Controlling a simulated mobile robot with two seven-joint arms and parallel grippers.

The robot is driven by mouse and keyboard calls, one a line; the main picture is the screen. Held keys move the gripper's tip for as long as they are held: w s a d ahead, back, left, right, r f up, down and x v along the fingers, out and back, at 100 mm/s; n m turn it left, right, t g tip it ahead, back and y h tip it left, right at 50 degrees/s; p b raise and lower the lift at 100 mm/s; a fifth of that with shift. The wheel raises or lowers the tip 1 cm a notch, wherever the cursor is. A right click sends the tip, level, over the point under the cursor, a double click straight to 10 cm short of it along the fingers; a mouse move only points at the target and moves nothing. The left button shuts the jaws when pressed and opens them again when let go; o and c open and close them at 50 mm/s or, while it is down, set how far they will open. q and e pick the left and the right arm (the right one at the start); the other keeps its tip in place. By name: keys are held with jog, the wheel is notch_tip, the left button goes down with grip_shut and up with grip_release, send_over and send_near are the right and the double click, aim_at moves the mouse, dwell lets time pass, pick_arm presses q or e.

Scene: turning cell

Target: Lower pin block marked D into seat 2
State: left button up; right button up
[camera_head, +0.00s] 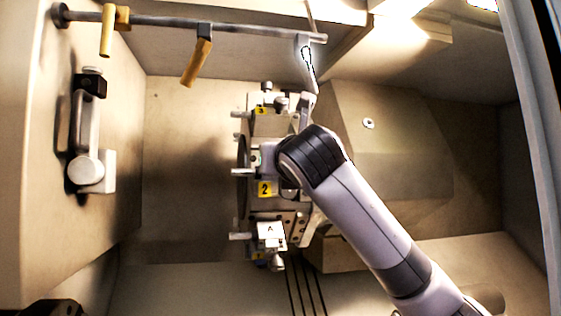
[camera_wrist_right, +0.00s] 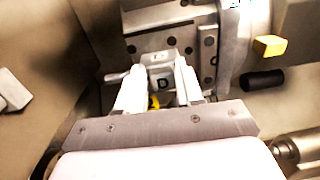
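Pin block D (camera_wrist_right: 165,82) is light grey with a black letter D. It sits between the two pale fingers of my right gripper (camera_wrist_right: 161,72) in the right wrist view, and the fingers appear closed against its sides. In the head view my right wrist covers most of the gripper and block, at the face of the turret (camera_head: 293,222). The yellow label 2 (camera_head: 264,189) marks seat 2 just below the gripper in the picture. How far D is into the seat cannot be told.
Block A (camera_head: 270,230) is on the turret below label 2, and yellow label 3 (camera_head: 261,111) is above. A bar with yellow-handled hooks (camera_head: 196,62) crosses the top. A grey fixture (camera_head: 86,150) is on the left wall. Open room lies left of the turret.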

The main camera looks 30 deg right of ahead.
jog(key=o, duration=0.3)
jog(key=shift+w+f, duration=0.1)
jog(key=shift+f, duration=0.25)
jog(key=b+v, duration=0.2)
jog(key=v, duration=0.5)
jog(key=shift+r, duration=0.25)
